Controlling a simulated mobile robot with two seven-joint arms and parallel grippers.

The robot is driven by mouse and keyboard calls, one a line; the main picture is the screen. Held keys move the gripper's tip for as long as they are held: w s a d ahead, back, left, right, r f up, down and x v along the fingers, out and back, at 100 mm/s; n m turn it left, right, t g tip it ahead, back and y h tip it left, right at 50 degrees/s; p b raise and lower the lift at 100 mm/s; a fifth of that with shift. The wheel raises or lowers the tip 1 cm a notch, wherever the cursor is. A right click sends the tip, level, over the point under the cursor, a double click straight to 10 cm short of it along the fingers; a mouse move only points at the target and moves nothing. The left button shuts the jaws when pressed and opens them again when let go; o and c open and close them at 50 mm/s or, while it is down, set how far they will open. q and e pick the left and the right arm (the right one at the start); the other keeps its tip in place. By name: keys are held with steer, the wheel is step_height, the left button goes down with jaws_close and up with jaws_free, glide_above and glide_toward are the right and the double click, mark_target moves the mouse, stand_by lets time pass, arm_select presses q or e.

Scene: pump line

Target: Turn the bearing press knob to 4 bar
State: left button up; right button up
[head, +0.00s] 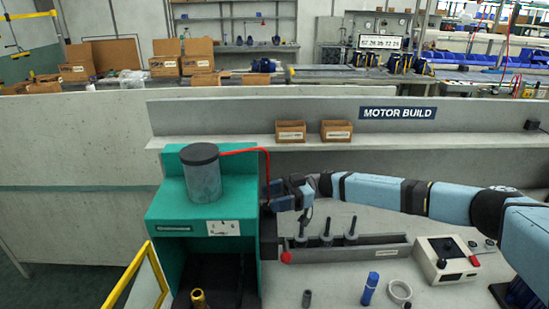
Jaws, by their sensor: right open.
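The bearing press (165,205) is a green housing with a dark grey cylinder (202,175) on top and a red hose running to its right side. A small white plate (223,228) with dark marks is on its front, too small to read. My right gripper (270,197) reaches in from the right, is open, and has its fingertips close to the press's right side. I cannot make out the knob or its setting; the gripper covers that spot, and I cannot tell whether it touches. My left gripper is not in view.
A grey tray (360,251) with several dark upright tools stands right of the press, below my right arm. A control box (445,260), a blue cylinder (370,288) and a grey ring (399,291) are on the bench. A yellow frame (128,278) stands at front left.

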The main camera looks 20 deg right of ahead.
step_height(320, 180, up, 17)
steer(key=shift+b, duration=0.4)
